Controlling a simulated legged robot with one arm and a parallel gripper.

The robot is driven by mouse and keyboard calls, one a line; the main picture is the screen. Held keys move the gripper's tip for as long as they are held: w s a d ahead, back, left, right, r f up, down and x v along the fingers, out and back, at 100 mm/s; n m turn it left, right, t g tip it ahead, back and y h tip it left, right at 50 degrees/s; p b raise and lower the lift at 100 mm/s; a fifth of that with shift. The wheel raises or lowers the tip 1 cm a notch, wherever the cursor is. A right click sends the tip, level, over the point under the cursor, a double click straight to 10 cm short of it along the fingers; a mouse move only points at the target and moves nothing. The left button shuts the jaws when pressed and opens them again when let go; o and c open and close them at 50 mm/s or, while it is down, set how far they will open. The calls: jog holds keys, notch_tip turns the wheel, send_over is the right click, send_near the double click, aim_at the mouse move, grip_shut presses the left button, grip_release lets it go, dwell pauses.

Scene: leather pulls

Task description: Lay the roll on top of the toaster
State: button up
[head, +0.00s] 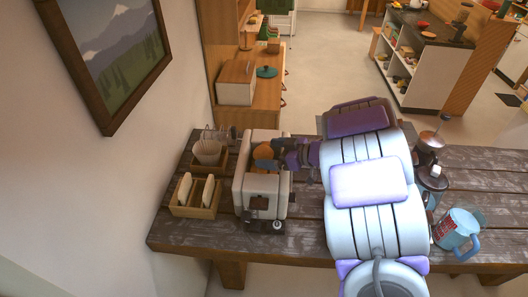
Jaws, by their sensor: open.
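The white, boxy toaster (251,190) stands on the wooden table at the left of the head view, with a brown panel on its front. An orange-brown rounded thing, which looks like the roll (263,151), shows at the toaster's top. My gripper (268,157) is open at the roll, over the toaster's top, reaching in from the right. The fingers and wrist hide part of the roll and of the toaster's top. I cannot tell whether the fingers touch the roll or whether it rests fully on the toaster.
A blue pitcher (455,229) and a dark coffee maker (432,178) stand right of my arm.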

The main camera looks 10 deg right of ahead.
jog(key=v, duration=0.8)
jog(key=shift+s+d+p, duration=0.2)
jog(key=shift+d+p, duration=0.1)
jog(key=shift+d, duration=0.1)
jog(key=w+d+r+m+t+h, duration=0.2)
jog(key=w+d+r+t+h, duration=0.2)
jog(key=w+d+r+h, duration=0.3)
jog(key=s+d+r+m+g+h, duration=0.2)
jog(key=s+d+r+m+h, duration=0.4)
jog(key=s+h, duration=0.25)
jog(key=s+a+f+g+y, duration=0.1)
jog(key=s+a+f+g, duration=0.2)
jog(key=s+a, duration=0.4)
jog(key=s+a+f+m+g+y, duration=0.1)
jog(key=s+a+g, duration=0.4)
jog(key=s, duration=1)
jog(key=s+a+f+g+y, duration=0.3)
jog(key=s+a+f+g, duration=0.1)
jog(key=s+a, duration=0.5)
jog(key=s+f, duration=0.1)
jog(key=s, duration=0.1)
jog(key=shift+s+a+m, duration=0.35)
jog(key=shift+a+m, duration=0.05)
